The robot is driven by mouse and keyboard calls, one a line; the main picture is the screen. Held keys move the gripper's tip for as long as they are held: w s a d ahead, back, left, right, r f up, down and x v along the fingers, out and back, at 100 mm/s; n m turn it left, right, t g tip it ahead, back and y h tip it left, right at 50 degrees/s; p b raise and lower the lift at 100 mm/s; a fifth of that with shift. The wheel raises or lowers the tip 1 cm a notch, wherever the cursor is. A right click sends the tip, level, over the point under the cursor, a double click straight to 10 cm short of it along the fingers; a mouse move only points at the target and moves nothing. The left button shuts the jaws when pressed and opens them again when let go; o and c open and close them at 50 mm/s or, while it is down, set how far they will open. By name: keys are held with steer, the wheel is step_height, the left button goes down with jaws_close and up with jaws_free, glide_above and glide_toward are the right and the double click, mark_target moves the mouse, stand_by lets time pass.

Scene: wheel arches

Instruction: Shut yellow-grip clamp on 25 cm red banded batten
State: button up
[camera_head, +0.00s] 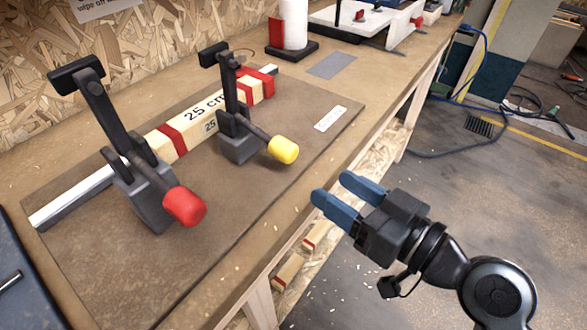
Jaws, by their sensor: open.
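The yellow-grip clamp (240,147) stands on a brown board on the bench, with its dark arm raised upright. Its yellow grip (283,150) points toward the bench's front edge. The 25 cm batten (192,122), pale wood with red bands, lies behind the clamp base along a metal rail; part of it is hidden by the clamp. My gripper (340,199) is at the right, off the bench's front edge, with its blue fingers open and empty. It is apart from the yellow grip, to its lower right.
A second clamp with a red grip (184,206) stands to the left, its arm also raised. A white label (330,118) lies on the board (270,202) at right. A paper roll (292,25) and a white machine stand farther back. Open floor lies right of the bench.

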mark_target(295, 156)
steer(key=a+r+n+y, duration=0.1)
steer(key=w+a+r+n+g+y, duration=0.1)
steer(key=r, duration=0.1)
steer(key=shift+a+r+y, duration=0.3)
steer(key=shift+a, duration=0.05)
steer(key=x, duration=0.7)
steer(key=shift+w+a+f+p, duration=0.1)
steer(key=shift+a+p, duration=0.05)
steer(key=shift+p, duration=0.25)
jaws_close()
